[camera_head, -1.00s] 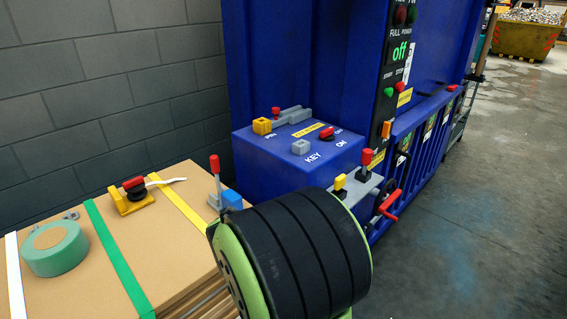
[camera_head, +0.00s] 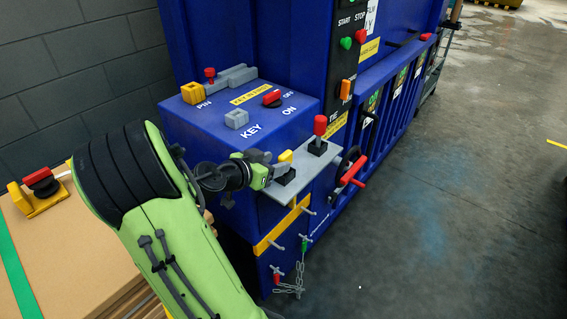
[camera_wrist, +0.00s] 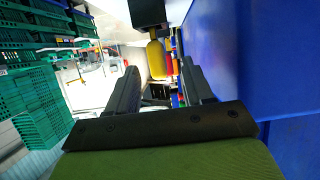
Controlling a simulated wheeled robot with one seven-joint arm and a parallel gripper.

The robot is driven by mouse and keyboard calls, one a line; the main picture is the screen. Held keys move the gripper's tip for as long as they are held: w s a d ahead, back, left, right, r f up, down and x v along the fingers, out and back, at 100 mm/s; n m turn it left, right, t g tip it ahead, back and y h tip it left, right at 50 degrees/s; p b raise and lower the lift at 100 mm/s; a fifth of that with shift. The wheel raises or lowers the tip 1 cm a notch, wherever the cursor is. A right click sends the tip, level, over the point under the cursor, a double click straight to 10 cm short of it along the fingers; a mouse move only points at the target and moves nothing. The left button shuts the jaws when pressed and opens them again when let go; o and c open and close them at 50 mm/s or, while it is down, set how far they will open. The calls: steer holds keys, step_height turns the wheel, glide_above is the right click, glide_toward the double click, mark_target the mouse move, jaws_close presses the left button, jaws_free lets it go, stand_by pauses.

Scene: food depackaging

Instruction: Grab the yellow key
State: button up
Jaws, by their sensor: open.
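The yellow key (camera_head: 286,156) stands upright in a black base (camera_head: 284,176) on a grey shelf at the front of the blue machine. My gripper (camera_head: 272,164) is at its left side, level with it, with the fingers pointing at it. In the wrist view the yellow key (camera_wrist: 155,62) shows upside down, hanging from its black base (camera_wrist: 148,12). It appears between the two open fingers (camera_wrist: 160,68), seemingly just beyond their tips. I cannot tell whether either finger touches it. Nothing is held.
A red-handled lever (camera_head: 320,125) stands right behind the key on the same shelf (camera_head: 312,164). The blue KEY box (camera_head: 215,135) is behind my arm. A red crank (camera_head: 352,172) sits to the right. Cardboard (camera_head: 55,250) lies at left. The floor at right is clear.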

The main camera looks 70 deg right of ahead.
mark_target(289, 159)
steer(key=x, duration=0.7)
steer(key=shift+s+f+b, duration=0.1)
steer(key=shift+b, duration=0.2)
steer(key=shift+a, duration=0.1)
jaws_close()
